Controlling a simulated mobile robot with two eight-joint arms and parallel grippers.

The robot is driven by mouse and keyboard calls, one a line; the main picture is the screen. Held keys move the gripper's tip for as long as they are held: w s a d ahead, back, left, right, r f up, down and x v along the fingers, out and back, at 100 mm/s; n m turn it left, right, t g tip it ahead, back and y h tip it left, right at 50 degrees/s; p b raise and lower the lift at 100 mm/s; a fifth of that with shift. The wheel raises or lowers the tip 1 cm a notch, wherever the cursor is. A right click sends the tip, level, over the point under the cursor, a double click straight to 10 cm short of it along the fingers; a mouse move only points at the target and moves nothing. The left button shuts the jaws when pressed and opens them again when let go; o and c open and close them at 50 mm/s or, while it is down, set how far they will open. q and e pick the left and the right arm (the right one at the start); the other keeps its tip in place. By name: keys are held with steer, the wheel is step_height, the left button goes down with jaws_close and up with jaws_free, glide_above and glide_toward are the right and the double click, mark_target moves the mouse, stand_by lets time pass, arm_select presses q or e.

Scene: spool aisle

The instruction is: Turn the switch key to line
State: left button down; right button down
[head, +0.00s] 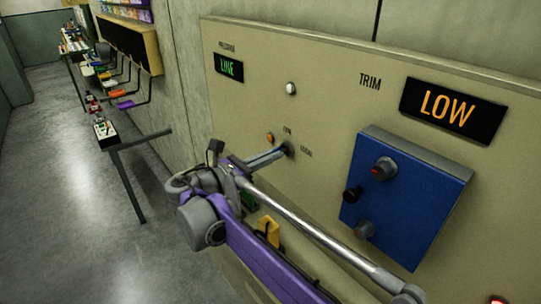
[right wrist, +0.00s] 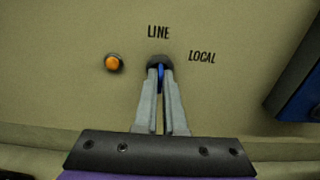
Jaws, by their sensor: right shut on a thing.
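The switch key (right wrist: 161,76) is a thin blue piece on a dark round switch (right wrist: 160,60) in the panel, seen in the right wrist view. It stands about upright, in line with the LINE label (right wrist: 158,32) above; the LOCAL label (right wrist: 202,57) is to its upper right. My right gripper (right wrist: 161,74) is shut on the key, its grey fingers on either side. In the head view the right gripper (head: 284,150) reaches the panel, and its fingers hide the key. A display (head: 229,68) at upper left reads LINE in green. My left gripper is out of view.
The beige panel (head: 320,75) bears an orange lamp (head: 269,137), a white lamp (head: 291,88) and a display reading LOW (head: 450,109). A blue box (head: 405,195) with knobs juts out right of the switch. The grey aisle floor (head: 60,200) at left is clear.

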steer(key=c, duration=1)
jaws_free()
steer(key=shift+a, duration=0.1)
steer(key=v, duration=1)
steer(key=shift+s+a+b, duration=0.2)
steer(key=shift+b, duration=0.15)
